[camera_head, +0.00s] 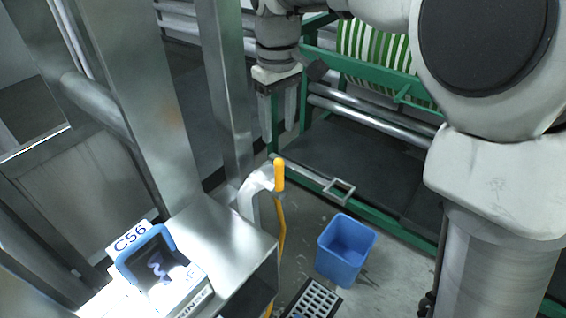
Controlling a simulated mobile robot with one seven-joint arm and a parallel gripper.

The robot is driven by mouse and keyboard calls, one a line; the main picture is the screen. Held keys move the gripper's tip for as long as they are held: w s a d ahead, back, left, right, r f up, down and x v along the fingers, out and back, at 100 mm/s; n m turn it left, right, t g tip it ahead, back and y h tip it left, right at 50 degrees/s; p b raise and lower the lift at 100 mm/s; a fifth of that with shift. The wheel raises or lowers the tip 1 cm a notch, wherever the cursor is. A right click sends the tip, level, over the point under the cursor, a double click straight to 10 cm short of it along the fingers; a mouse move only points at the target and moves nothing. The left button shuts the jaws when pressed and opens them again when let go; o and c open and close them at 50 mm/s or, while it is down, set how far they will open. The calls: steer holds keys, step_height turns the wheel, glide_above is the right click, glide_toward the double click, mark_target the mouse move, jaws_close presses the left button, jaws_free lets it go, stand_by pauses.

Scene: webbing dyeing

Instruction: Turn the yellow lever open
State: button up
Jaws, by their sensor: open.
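The yellow lever (280,176) stands upright beside a bent silver pipe at the middle of the view, near the corner of a metal cabinet. Its rounded top end is in clear view. My gripper (279,138) hangs in the picture just above the lever, with its fingers pointing down. The fingers are apart with nothing between them. I see no contact between the fingers and the lever. How far apart they are in depth is hard to tell.
The metal cabinet (222,232) carries a blue-framed device marked C56 (160,268). Steel posts (226,90) rise left of my gripper. A blue bin (346,250) and a grate (312,302) are on the floor. A green frame (385,217) with rollers and striped webbing stands at the right.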

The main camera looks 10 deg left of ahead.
mark_target(279, 177)
step_height(279, 177, down, 15)
steer(key=shift+r, duration=0.1)
stand_by(0.3)
jaws_close()
stand_by(1.3)
